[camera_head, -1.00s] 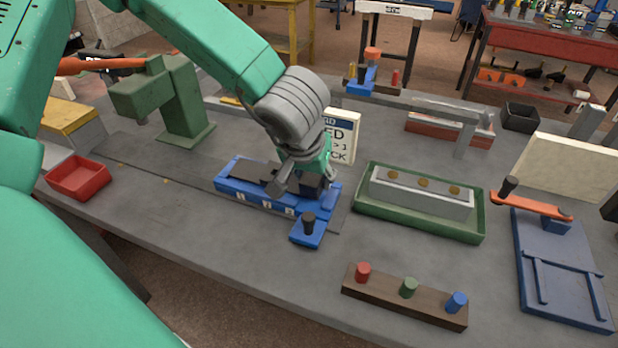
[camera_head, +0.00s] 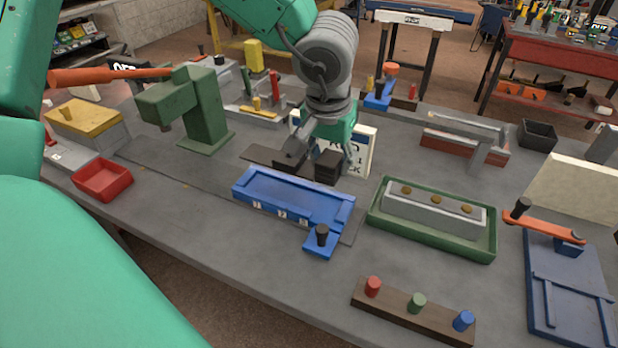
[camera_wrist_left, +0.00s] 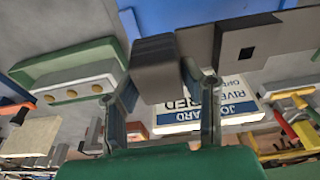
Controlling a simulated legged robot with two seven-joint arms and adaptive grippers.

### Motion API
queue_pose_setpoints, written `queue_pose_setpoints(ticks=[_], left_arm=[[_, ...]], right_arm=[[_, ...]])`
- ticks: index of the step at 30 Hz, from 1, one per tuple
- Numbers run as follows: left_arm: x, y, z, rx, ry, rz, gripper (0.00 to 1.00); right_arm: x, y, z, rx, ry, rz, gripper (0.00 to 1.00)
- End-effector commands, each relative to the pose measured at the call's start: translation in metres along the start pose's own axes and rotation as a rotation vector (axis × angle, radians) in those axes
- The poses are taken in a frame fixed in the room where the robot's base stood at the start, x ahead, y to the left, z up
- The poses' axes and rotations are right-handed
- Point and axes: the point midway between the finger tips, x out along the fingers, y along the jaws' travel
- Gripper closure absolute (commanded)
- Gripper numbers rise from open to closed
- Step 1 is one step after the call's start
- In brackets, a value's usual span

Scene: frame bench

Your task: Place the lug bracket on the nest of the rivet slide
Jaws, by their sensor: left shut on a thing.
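The lug bracket (camera_head: 330,167) is a dark grey piece with a blocky part and a flat plate. My left gripper (camera_head: 322,152) is shut on it and holds it above and behind the blue nest. In the left wrist view the bracket's block (camera_wrist_left: 156,68) sits between the fingers, and its plate, with a square hole, extends right. The rivet slide's blue nest (camera_head: 290,196) is a shallow numbered tray with a black-knobbed tab at its front right corner. It looks empty and apart from the bracket. My right gripper is not in view.
A green tray (camera_head: 443,240) with a grey block stands right of the nest. A white sign (camera_head: 358,140) is close behind the gripper. A green press (camera_head: 203,115) and red bin (camera_head: 102,180) are at left. A peg strip (camera_head: 395,312) lies in front.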

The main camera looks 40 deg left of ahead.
Motion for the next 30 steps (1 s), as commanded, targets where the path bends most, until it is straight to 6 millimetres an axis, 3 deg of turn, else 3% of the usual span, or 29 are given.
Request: queue_pose_setpoints(ticks=[3, 11, 18, 29, 30], left_arm=[[0.023, 0.001, 0.005, 0.002, -0.002, -0.003, 1.0], [0.043, 0.0, 0.009, 0.002, 0.0, -0.001, 1.0], [0.081, 0.0, 0.015, 0.001, -0.001, -0.002, 1.0], [0.083, 0.0, 0.016, 0.001, 0.0, -0.001, 1.0], [0.084, 0.0, 0.016, 0.001, -0.001, 0.0, 0.55]], right_arm=[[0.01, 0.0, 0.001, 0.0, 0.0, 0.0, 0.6], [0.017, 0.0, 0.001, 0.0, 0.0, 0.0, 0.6], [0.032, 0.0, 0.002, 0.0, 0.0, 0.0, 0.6], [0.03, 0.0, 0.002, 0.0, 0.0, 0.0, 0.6], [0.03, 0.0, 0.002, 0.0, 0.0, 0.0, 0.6]])
